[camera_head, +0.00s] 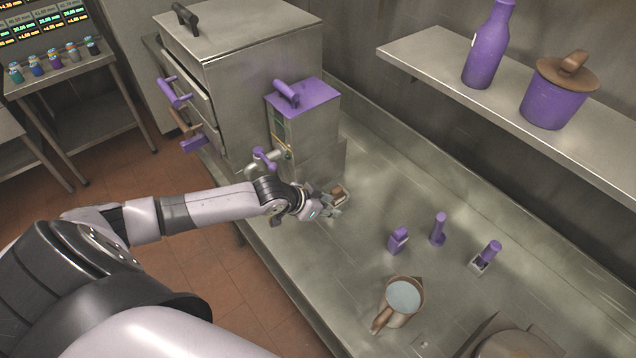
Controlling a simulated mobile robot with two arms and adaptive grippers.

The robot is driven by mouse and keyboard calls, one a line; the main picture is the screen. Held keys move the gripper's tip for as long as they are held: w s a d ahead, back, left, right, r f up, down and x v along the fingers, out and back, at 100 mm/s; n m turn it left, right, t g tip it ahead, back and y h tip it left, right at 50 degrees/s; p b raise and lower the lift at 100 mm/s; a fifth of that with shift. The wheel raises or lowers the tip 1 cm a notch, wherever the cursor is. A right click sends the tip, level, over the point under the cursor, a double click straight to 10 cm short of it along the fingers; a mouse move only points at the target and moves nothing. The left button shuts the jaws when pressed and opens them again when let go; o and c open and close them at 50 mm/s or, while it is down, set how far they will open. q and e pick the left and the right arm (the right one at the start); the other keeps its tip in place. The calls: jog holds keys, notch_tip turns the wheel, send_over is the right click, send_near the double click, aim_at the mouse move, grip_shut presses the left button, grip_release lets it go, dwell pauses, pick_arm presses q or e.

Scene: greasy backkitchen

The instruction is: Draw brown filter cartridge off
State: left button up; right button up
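A small brown piece (338,192), which looks like the brown filter cartridge, shows at the fingertips of my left gripper (331,202). It is just in front of the base of the steel dispenser (307,130) with the purple lid, low over the counter. The fingers are beside or around the brown piece; the view is too small to tell whether they grip it. Part of the piece is hidden by the gripper. A tap with a purple handle (264,157) juts from the dispenser above my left wrist. My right gripper is not in view.
Several purple-topped items, among them a small bottle (398,240) and a cylinder (438,229), stand on the counter (300,258) to the right. A jug (402,299) stands nearer. A shelf (425,62) holds a purple bottle (488,45) and a lidded pot (553,98).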

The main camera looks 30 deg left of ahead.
pick_arm(q)
send_near(335, 190)
jog(key=f, duration=0.2)
jog(key=shift+n+t, duration=0.3)
jog(key=b+x, duration=0.8)
jog(key=b, duration=0.1)
jog(key=shift+w+d, duration=0.2)
jog(key=shift+w, duration=0.15)
jog(key=shift+r, duration=0.35)
jog(key=shift+c, duration=0.7)
jog(key=shift+p, duration=0.3)
grip_shut()
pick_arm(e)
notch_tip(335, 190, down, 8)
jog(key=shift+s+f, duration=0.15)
pick_arm(q)
jog(key=shift+r+p, duration=0.6)
jog(key=shift+p, duration=0.15)
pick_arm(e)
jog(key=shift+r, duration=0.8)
pick_arm(q)
jog(key=shift+s, duration=0.1)
